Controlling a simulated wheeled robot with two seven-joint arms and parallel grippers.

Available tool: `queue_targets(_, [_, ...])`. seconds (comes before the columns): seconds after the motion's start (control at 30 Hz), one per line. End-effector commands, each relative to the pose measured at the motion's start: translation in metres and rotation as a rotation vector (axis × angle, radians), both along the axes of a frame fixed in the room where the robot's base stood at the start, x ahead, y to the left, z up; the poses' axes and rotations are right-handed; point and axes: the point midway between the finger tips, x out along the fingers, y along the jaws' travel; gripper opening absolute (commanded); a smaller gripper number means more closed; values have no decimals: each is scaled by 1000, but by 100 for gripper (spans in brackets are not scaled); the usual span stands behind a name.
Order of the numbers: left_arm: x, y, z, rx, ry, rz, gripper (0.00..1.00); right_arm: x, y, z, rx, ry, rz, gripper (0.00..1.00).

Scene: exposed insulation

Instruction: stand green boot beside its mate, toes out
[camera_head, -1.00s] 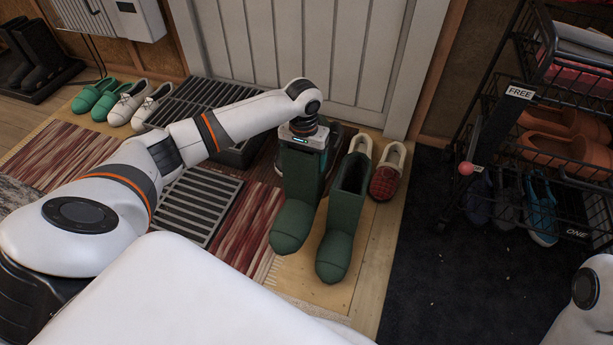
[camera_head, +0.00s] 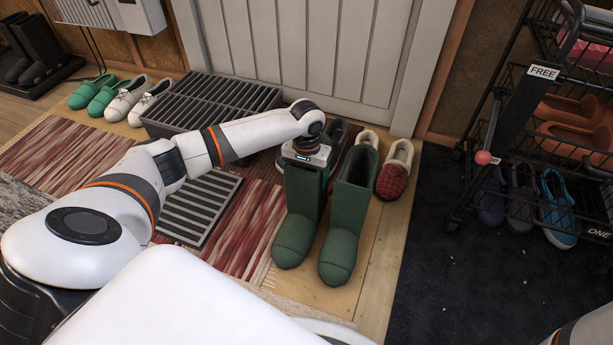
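Two tall green boots stand upright side by side on the wooden floor, toes pointing toward me. My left gripper (camera_head: 306,160) is directly over the top of the left green boot (camera_head: 297,222). Its fingers are hidden behind the gripper body and the boot shaft, so I cannot see whether they grip it. The right green boot (camera_head: 347,217) stands close beside it, with a narrow gap at the toes. My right gripper is out of view; only a bit of my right arm shows at the lower right edge.
Red plaid slippers (camera_head: 394,172) and dark shoes stand close behind the boots, near the door (camera_head: 300,45). A black grated tray (camera_head: 200,205) and striped rug (camera_head: 75,155) lie left. A wire cart (camera_head: 500,150) stands right. The dark mat (camera_head: 440,270) between is mostly clear.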

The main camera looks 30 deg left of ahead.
Motion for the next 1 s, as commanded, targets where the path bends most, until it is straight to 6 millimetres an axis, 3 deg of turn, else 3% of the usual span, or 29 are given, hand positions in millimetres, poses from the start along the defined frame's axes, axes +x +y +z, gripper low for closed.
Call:
queue_targets(0.23, [1, 0, 0, -1, -2, 0, 10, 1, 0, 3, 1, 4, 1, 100])
queue_targets(0.27, [0, 0, -2, -1, 1, -1, 86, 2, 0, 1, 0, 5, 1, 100])
queue_targets(0.33, [0, 0, -2, -1, 1, -1, 97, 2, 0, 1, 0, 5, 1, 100])
queue_targets(0.67, [0, 0, 3, 1, -1, 0, 100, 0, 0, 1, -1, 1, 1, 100])
queue_targets(0.73, [0, 0, 14, 0, 0, 0, 100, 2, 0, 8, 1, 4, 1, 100])
queue_targets(1.0, [0, 0, 70, -1, -1, 0, 100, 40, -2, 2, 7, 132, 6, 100])
